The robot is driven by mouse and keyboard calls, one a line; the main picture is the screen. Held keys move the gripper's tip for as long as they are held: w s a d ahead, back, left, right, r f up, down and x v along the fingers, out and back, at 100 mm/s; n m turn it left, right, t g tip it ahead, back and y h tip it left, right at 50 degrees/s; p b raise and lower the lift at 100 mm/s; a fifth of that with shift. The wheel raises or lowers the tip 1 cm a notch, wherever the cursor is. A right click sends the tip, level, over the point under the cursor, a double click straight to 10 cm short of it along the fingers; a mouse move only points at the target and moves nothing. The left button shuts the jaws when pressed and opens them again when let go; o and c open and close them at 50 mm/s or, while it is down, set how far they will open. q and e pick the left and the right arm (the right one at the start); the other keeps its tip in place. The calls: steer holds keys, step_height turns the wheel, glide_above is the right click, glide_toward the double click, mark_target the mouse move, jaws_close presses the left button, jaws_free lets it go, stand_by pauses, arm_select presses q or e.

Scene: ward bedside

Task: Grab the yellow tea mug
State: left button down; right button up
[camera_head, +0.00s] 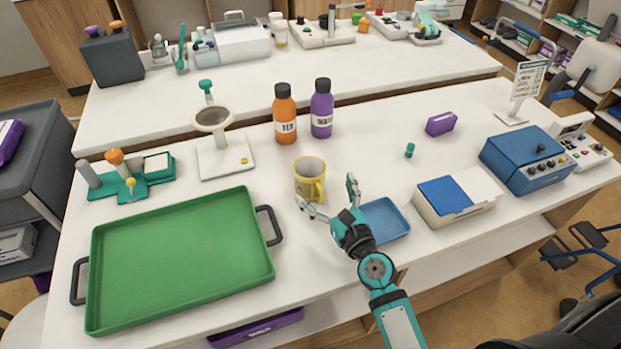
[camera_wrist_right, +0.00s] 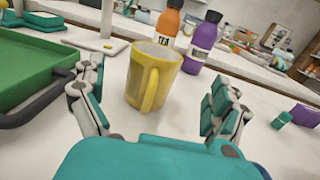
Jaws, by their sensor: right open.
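The yellow mug (camera_head: 309,180) stands upright on the white table, between the green tray and the small blue tray. Its handle points toward my right gripper. In the right wrist view the mug (camera_wrist_right: 152,78) sits ahead of the palm, a little left of centre between the fingers. My right gripper (camera_head: 328,199) is open and empty, with its fingers spread on the near side of the mug. The right wrist view shows a gap between the mug and the palm. Whether a fingertip touches the mug I cannot tell. My left gripper is not in view.
An orange bottle (camera_head: 285,115) and a purple bottle (camera_head: 321,109) stand behind the mug. The green tray (camera_head: 180,311) with dark handles fills the left. A small blue tray (camera_head: 385,222) lies right of the gripper. Clear table lies right of the mug.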

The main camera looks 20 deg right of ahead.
mark_target(318, 179)
steer(key=shift+w+a, duration=0.1)
steer(key=shift+w, duration=0.8)
steer(key=shift+w+a+r+p, duration=0.2)
steer(key=shift+w+r+p, duration=0.1)
steer(key=shift+w, duration=0.3)
steer(key=w, duration=0.3)
steer(key=shift+w+a+p, duration=0.3)
steer(key=shift+a, duration=0.1)
steer(key=shift+w+f, duration=0.1)
steer(key=shift+w, duration=0.1)
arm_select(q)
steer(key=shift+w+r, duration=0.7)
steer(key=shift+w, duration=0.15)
arm_select(e)
steer(key=shift+c, duration=0.3)
steer(key=c, duration=1.4)
